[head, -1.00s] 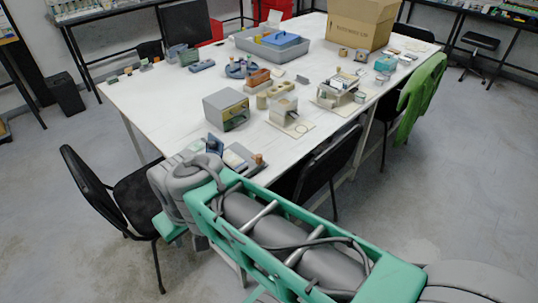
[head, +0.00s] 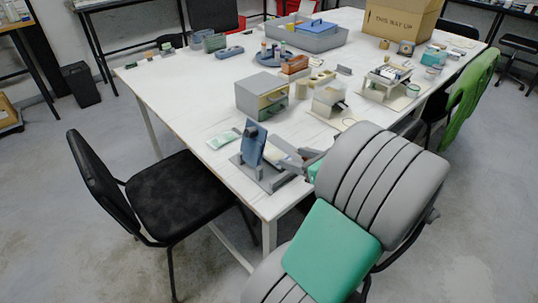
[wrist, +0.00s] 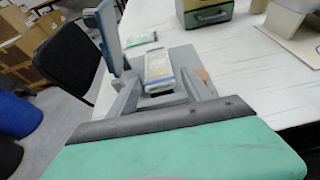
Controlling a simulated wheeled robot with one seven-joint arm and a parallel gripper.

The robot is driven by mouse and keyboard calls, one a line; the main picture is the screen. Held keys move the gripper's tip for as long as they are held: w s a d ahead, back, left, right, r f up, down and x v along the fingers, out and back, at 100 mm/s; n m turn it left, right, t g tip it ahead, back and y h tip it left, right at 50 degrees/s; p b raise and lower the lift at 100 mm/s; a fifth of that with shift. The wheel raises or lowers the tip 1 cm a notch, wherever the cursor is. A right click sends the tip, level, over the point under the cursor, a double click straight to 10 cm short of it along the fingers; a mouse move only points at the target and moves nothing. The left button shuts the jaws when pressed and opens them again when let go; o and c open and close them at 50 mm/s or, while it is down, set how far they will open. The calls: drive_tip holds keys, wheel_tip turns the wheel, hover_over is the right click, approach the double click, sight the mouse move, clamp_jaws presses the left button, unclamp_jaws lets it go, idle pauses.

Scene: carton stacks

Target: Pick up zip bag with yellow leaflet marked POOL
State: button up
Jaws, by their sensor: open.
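A flat clear bag with a pale yellow leaflet and blue edges (wrist: 159,70) lies on a grey base (wrist: 186,58) at the table's near corner. Its print is too small to read, so I cannot confirm POOL. My gripper (wrist: 160,90) is open and empty, its fingers low at the near end of the bag, one to each side in the wrist view. In the head view my gripper (head: 287,172) is at the table corner and partly hides the bag. A blue upright panel (head: 252,143) stands on the base, left of the bag and close to my left finger.
A green and white packet (head: 223,139) lies on the table beyond the panel. A black chair (head: 165,190) stands left of the table.

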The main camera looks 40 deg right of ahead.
sight(273, 153)
drive_tip(key=x, duration=0.2)
drive_tip(key=b+x, duration=0.1)
drive_tip(key=x, duration=0.4)
drive_tip(key=shift+w+a, duration=0.2)
drive_tip(key=shift+a, duration=0.1)
drive_tip(key=c, duration=1.1)
